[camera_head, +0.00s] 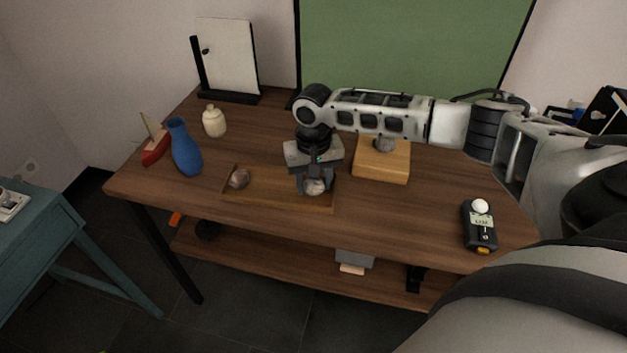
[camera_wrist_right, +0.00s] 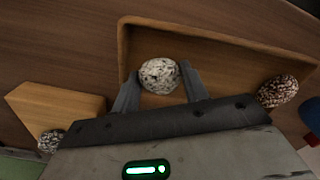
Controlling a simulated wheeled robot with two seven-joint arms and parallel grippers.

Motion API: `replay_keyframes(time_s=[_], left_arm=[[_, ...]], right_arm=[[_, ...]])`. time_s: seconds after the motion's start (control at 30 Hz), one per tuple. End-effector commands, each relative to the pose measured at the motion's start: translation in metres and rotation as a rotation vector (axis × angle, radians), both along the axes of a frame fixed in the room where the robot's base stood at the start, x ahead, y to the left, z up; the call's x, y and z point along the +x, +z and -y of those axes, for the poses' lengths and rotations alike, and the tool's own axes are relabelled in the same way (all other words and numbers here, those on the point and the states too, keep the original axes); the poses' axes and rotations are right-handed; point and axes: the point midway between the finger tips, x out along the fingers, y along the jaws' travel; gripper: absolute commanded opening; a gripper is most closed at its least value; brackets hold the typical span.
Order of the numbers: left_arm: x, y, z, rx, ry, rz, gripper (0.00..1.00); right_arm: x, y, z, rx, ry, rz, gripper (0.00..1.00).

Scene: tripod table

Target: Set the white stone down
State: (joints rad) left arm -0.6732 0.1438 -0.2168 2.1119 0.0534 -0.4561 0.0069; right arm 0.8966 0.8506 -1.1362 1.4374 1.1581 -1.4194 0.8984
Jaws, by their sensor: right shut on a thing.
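The white speckled stone (camera_head: 315,187) is between the fingers of my right gripper (camera_head: 314,184). In the right wrist view, the two fingers (camera_wrist_right: 159,88) press on either side of the white stone (camera_wrist_right: 159,75), and the gripper is shut on it. The stone is over the right part of a shallow wooden tray (camera_head: 270,203); the tray's wall and floor (camera_wrist_right: 225,52) also show in the wrist view. I cannot tell whether the stone touches the tray floor. My left gripper is not in view.
A brown speckled stone (camera_head: 240,178) lies at the tray's left end. A grey stone (camera_head: 385,144) rests on a pale wooden block (camera_head: 382,171) to the right. A blue vase (camera_head: 185,148), a cream jar (camera_head: 214,121) and a dark handheld device (camera_head: 480,232) stand apart on the table.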

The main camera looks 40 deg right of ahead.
Motion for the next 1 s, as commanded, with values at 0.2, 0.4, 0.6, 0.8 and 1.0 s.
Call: replay_keyframes(time_s=[0.2,0.4,0.6,0.8,1.0], left_arm=[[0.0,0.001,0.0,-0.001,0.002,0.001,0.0],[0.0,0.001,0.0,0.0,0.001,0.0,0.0],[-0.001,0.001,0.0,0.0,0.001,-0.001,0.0],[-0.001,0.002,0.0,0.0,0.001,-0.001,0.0],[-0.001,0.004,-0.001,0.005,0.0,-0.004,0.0]], right_arm=[[0.0,0.0,0.0,0.001,0.0,0.001,0.2],[0.0,-0.002,0.0,0.001,0.0,0.001,0.53],[0.0,-0.002,0.0,0.001,0.0,0.001,0.53],[0.001,0.015,0.0,0.001,0.0,0.003,0.53],[0.001,0.058,0.0,0.002,-0.001,0.004,0.53]])
